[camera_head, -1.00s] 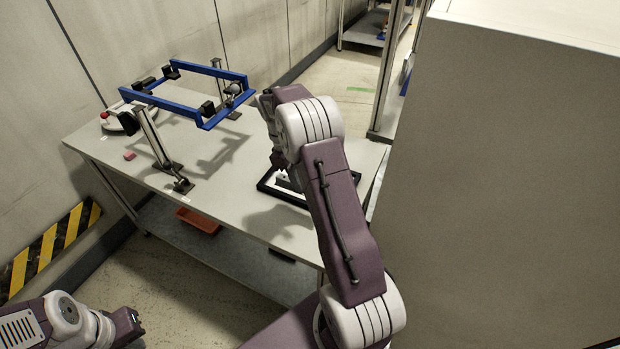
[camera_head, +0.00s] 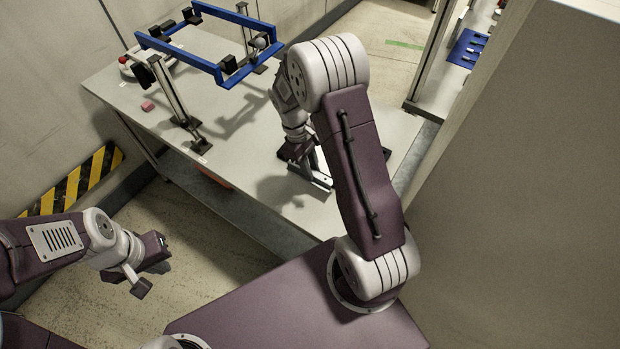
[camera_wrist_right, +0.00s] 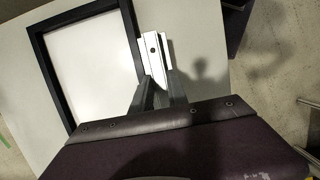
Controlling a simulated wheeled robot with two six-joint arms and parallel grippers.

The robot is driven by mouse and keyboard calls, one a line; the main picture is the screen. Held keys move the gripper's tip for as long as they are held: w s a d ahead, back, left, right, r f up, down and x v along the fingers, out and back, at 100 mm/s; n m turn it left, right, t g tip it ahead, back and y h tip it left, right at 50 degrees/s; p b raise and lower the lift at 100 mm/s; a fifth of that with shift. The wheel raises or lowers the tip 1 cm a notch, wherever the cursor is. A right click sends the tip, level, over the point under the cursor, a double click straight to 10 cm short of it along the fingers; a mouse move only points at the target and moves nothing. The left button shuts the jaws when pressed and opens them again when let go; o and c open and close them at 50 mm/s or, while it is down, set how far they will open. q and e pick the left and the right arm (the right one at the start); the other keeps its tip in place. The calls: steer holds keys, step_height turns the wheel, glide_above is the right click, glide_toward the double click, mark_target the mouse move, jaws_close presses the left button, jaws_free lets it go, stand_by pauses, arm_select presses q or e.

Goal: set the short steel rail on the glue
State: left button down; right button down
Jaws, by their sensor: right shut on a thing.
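The short steel rail (camera_wrist_right: 155,54) is a bright silver piece with a dark hole, seen in the right wrist view. My right gripper (camera_wrist_right: 160,85) is shut on it. The rail is beside the right edge of a black-rimmed tray with a white inside (camera_wrist_right: 47,64), seen from above. I cannot make out the glue. My left gripper (camera_head: 150,262) hangs off the table at the lower left; its fingers are unclear.
A blue rectangular frame (camera_head: 200,62) stands on posts over the back of the table (camera_head: 235,165). A small pink block (camera_head: 148,106) and a round device with a red knob (camera_head: 124,59) lie at the left. A large grey cabinet (camera_head: 530,170) stands at the right.

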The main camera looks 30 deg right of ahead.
mark_target(309, 188)
steer(key=shift+s+a+f, duration=0.25)
steer(key=shift+s+a, duration=0.3)
steer(key=shift+a, duration=0.1)
steer(key=shift+w+f, duration=0.1)
steer(key=shift+f, duration=2)
steer(key=shift+f, duration=0.1)
steer(key=c, duration=1.3)
jaws_free()
